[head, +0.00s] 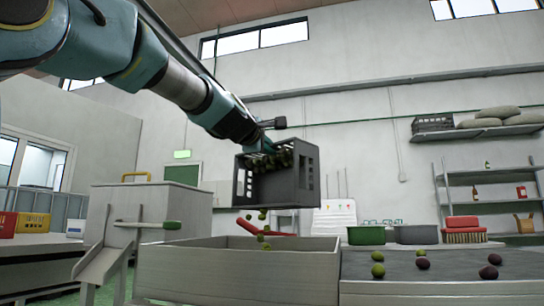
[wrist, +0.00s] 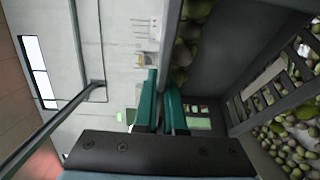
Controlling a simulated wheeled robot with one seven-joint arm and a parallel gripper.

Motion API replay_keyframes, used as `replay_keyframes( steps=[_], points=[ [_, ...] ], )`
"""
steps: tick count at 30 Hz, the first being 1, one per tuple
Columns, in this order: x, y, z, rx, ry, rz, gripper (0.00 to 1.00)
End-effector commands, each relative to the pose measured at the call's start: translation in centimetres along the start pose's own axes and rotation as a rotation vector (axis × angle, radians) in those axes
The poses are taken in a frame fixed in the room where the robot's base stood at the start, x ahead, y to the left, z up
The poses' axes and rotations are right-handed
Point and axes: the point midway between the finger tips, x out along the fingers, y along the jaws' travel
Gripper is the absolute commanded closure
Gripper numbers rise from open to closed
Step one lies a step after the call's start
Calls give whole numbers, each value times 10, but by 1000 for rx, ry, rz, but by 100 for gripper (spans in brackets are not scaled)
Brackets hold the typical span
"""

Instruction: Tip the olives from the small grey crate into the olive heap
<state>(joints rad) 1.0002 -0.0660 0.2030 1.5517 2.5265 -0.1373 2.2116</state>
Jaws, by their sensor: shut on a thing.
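The olive heap (wrist: 295,145) shows at the lower right of the wrist view. In the head view the heap is hidden behind a grey bin wall (head: 235,272).
A metal hopper (head: 150,215) with a green-handled lever stands left of the bin. To the right, several loose olives (head: 377,262) lie before a green tub (head: 366,235), a grey tub (head: 416,234) and a red brush (head: 463,232). The air around the crate is clear.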

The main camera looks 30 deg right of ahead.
Motion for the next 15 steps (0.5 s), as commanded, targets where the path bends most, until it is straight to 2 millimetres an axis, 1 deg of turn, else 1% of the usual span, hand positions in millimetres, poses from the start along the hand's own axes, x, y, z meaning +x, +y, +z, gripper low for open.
replay_keyframes(
  steps=[15],
  points=[
    [-10,-3,-4,-21,1,57,100]
  ],
)
